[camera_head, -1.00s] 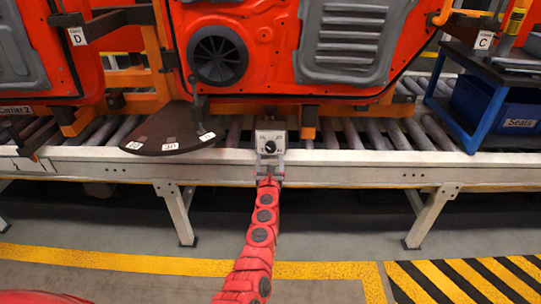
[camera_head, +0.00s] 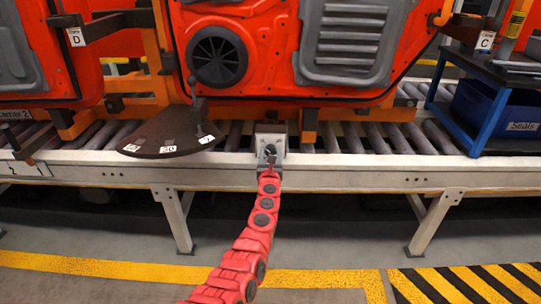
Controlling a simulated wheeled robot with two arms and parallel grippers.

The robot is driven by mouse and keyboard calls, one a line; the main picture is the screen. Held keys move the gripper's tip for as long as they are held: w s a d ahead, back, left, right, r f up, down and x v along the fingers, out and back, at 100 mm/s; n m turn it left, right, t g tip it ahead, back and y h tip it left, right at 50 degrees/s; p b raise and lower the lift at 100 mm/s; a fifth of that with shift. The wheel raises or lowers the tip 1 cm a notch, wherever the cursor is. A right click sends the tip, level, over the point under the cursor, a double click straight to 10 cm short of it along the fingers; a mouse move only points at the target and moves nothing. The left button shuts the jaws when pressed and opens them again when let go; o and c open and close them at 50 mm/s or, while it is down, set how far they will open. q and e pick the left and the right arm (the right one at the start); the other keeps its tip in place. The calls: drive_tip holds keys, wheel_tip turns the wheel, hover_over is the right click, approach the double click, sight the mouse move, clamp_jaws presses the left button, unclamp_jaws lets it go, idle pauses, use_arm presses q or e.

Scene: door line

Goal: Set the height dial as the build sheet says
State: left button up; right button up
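The height dial is a dark round knob (camera_head: 270,150) on the front of a small grey box (camera_head: 270,132) at the edge of the conveyor, below the orange door. Tiny marks on the box are too small to read. My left arm is red and reaches up from the bottom of the picture. My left gripper (camera_head: 269,163) is at the dial, just in front of its lower part. I cannot tell whether its fingers touch the knob or how far apart they are. My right gripper is not in view. No build sheet can be made out.
The orange door (camera_head: 270,50) hangs on an orange carrier above the rollers. A dark rounded plate (camera_head: 165,135) with small white labels is left of the box. A blue-framed rack (camera_head: 485,115) with a blue bin (camera_head: 505,108) labelled Seals is at right. The rail (camera_head: 370,172) runs below.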

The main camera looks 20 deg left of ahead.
use_arm(q)
clamp_jaws()
